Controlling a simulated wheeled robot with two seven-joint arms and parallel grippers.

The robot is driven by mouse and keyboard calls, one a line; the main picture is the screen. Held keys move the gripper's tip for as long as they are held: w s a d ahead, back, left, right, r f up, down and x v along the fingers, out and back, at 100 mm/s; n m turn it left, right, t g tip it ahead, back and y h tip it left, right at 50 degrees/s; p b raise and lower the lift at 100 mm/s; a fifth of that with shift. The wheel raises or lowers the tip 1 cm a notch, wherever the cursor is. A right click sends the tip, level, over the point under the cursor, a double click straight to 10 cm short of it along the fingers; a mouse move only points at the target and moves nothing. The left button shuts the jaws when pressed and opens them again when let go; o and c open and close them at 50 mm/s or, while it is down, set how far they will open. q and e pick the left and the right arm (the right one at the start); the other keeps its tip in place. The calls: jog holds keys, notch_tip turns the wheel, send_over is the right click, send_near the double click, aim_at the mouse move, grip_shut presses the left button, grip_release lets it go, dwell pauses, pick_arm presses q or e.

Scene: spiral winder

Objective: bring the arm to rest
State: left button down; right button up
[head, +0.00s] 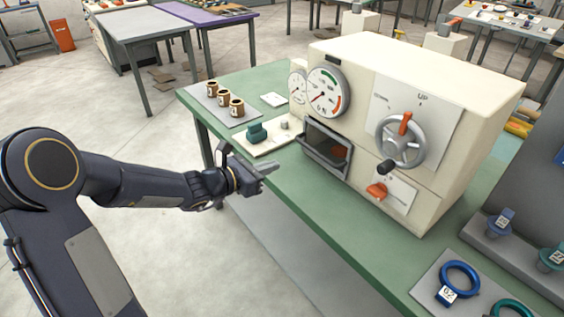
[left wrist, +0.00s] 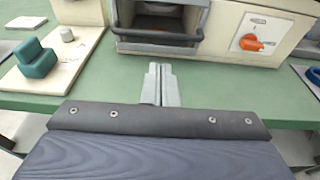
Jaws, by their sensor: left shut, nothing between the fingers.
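My left gripper (head: 268,167) is shut and empty, held at the front edge of the green table (head: 300,213). In the left wrist view its two fingers (left wrist: 160,84) lie together and point at the cream machine. The cream machine (head: 440,70) stands on the table with dials, a grey handwheel (head: 402,141) with a red marker and dark knob, and an orange switch (head: 377,190). Its dark front opening (head: 327,148) is just beyond my fingertips, with something reddish inside. My right gripper is not seen in either view.
A teal block (head: 257,133) stands on a pale board left of the machine. Blue and green rings (head: 460,280) lie at the right. Open floor is left of the table.

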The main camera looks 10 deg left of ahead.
pick_arm(q)
jog(key=shift+s+a, duration=0.15)
jog(key=shift+s, duration=0.05)
jog(key=s+d+r+m+g+h+p, duration=0.1)
jog(key=s+d+r+m+g, duration=0.2)
jog(key=s+m, duration=0.55)
jog(key=s+d+r+m+g, duration=0.2)
jog(key=s+r+m, duration=0.2)
jog(key=s+m, duration=0.4)
jog(key=s+a+f+m+y, duration=0.2)
jog(key=s+a+m+y, duration=0.1)
jog(key=s+m, duration=0.2)
jog(key=s+a+f+m+g+y, duration=0.1)
jog(key=s+a+f+m+y, duration=0.2)
jog(key=s, duration=0.7)
jog(key=shift+s+a+m+g+y+p, duration=0.25)
jog(key=shift+a+m+y+p, duration=0.2)
jog(key=shift+a+m, duration=0.55)
jog(key=shift+d, duration=0.2)
